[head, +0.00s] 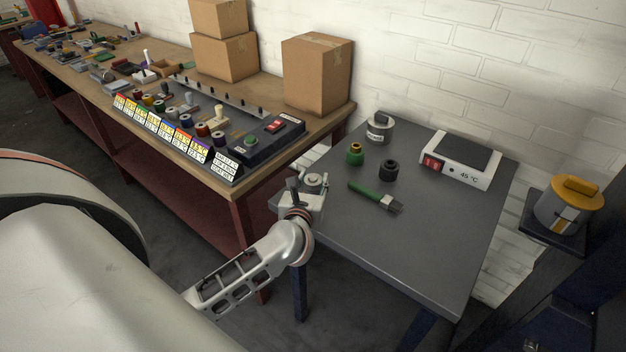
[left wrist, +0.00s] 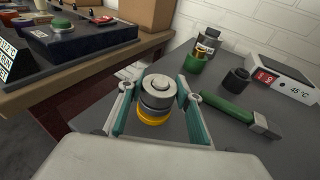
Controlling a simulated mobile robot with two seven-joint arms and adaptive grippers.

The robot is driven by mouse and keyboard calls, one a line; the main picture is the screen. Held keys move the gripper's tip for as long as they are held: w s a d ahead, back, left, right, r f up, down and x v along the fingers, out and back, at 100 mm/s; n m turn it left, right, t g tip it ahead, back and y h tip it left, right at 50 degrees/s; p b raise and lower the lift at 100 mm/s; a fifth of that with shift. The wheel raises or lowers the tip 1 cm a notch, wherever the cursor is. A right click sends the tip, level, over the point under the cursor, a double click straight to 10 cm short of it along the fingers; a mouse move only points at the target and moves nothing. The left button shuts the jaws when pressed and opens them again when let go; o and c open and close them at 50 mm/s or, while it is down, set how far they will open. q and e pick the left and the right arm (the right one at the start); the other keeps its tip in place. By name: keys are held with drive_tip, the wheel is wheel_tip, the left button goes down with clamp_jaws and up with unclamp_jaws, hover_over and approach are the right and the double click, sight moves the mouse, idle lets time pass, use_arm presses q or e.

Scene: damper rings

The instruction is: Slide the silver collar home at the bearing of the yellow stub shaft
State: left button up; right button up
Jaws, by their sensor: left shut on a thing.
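My left gripper (head: 306,192) is above the near-left corner of the grey table. It is shut on a silver round piece, which I take for the silver collar (left wrist: 158,90); it also shows in the head view (head: 315,179). The piece has a raised round centre. A dark band and a yellow band (left wrist: 153,118) show below it in the left wrist view; I cannot tell whether they belong to it. The teal fingers (left wrist: 186,105) stand on both sides. I cannot pick out the yellow stub shaft with certainty. My right gripper is not in view.
The grey table (head: 430,230) holds a green brush (head: 372,195), green part (head: 355,155), black part (head: 389,170), silver canister (head: 380,127) and white heater (head: 461,160). The wooden bench (head: 335,118) holds a dark board with several shafts, a control box (head: 265,138) and cartons (head: 317,75).

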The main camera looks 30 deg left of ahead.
use_arm(q)
drive_tip(key=shift+f, duration=0.25)
idle(0.7)
drive_tip(key=o, duration=1.5)
drive_tip(key=shift+o, duration=0.2)
drive_tip(key=shift+f, duration=0.1)
drive_tip(key=v, duration=1.2)
